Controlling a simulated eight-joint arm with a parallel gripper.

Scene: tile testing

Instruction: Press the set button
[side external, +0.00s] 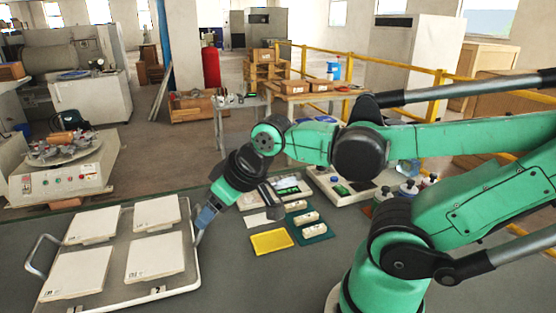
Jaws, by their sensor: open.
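I cannot make out a button marked "set". My gripper (199,234) points down beside the right edge of the tile tray, left of the instrument. Its jaws are open, and I see nothing held between them.
A white-rimmed tray (192,262) numbered 2 holds several pale tiles. A yellow pad (271,241) and a green mat (315,233) with small blocks lie right of my gripper. Small bottles (408,188) stand near my arm. Bare table lies in front of the yellow pad.

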